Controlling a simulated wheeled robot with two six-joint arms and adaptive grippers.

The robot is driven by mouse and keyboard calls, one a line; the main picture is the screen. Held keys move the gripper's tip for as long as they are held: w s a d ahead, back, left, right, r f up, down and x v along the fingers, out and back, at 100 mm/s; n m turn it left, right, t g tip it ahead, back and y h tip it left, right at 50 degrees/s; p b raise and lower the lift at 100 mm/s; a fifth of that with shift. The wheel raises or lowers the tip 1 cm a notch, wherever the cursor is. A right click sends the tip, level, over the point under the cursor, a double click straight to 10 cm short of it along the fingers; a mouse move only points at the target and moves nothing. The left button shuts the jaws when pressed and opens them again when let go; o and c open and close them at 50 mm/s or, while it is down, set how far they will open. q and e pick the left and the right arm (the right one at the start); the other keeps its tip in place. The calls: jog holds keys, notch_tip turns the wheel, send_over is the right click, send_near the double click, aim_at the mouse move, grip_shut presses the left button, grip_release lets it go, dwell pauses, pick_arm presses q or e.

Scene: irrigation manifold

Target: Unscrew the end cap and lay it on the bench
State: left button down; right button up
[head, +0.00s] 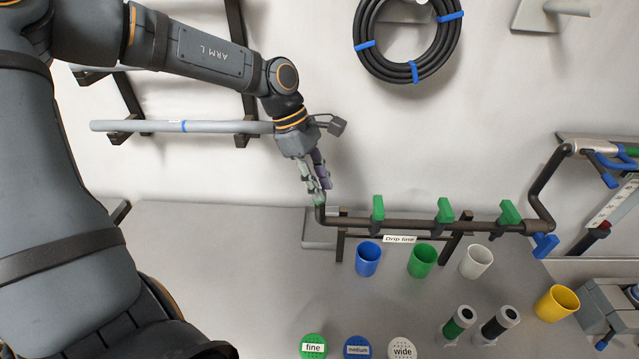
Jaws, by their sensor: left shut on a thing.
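The dark manifold pipe (420,225) runs across a stand on the bench (210,260), with green valve handles along it. Its left end bends upward. The end cap (319,199), small and green, shows at the top of that upturned end, mostly hidden by the fingers. My left gripper (320,188) reaches down from above and is shut on the end cap. The cap appears to be at the pipe end; whether its thread is still engaged cannot be told. My right gripper is not in view.
Blue (368,259), green (422,260), white (476,261) and yellow (556,303) cups stand on the bench. Labelled discs, such as the green "fine" one (313,347), lie near the front. The left part of the bench is clear.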

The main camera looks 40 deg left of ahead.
pick_arm(q)
jog(key=shift+s+r+p, duration=0.1)
jog(key=shift+r+p, duration=1.15)
jog(key=shift+r, duration=0.65)
notch_tip(320, 180, up, 3)
jog(key=p, duration=0.3)
jog(key=shift+r, duration=0.15)
jog(key=shift+f, duration=0.2)
